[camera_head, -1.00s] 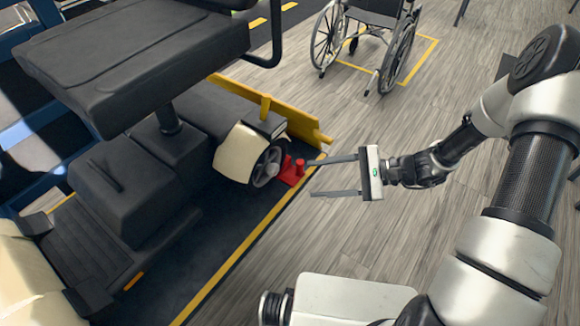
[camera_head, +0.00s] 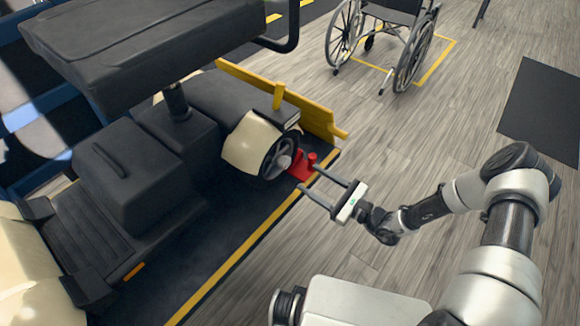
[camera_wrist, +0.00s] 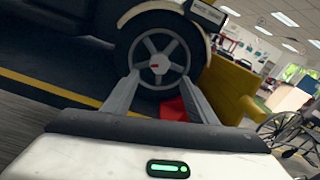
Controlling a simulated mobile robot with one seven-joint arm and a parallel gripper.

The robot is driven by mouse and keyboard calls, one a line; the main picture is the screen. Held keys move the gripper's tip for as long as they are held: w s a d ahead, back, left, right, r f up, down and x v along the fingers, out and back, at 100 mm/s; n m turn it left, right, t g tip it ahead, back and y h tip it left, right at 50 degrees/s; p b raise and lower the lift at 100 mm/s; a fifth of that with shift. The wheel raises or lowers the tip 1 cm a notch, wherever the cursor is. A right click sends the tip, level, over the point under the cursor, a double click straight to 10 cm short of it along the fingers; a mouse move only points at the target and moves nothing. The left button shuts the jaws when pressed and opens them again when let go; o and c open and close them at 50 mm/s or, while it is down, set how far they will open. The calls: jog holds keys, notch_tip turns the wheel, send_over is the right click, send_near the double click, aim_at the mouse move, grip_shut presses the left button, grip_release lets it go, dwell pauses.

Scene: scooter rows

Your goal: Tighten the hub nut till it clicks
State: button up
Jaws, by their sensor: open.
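The scooter's rear wheel (camera_head: 275,160) shows under a cream fender (camera_head: 250,142). Its hub (camera_head: 283,161) is a small grey round part at the wheel's centre; the nut is too small to make out there. In the wrist view the spoked wheel (camera_wrist: 171,50) stands ahead, with a hub (camera_wrist: 158,64) that has a red mark. My gripper (camera_head: 308,178) is open and empty, to the right of the wheel and pointing towards it. In the wrist view its two fingers (camera_wrist: 157,98) frame the space just below the hub. I see no contact with the wheel.
A red block (camera_head: 303,166) sits on the floor beside the wheel, near my fingertips. A yellow barrier (camera_head: 318,118) runs behind the wheel. The scooter's seat (camera_head: 150,45) overhangs at upper left. A wheelchair (camera_head: 390,40) stands at the back.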

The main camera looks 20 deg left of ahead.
aim_at(287, 165)
jog(key=b+x, duration=0.1)
jog(key=x, duration=0.8)
jog(key=shift+a, duration=0.25)
jog(key=c, duration=1.1)
jog(key=shift+m, duration=0.4)
jog(key=m, duration=0.4)
jog(key=shift+m, duration=0.3)
jog(key=m, duration=0.5)
jog(key=shift+b, duration=0.3)
jog(key=m, duration=0.5)
jog(key=shift+m, duration=0.4)
jog(key=shift+o, duration=0.2)
jog(key=m, duration=0.4)
jog(key=shift+m+b, duration=0.3)
jog(key=shift+m, duration=0.1)
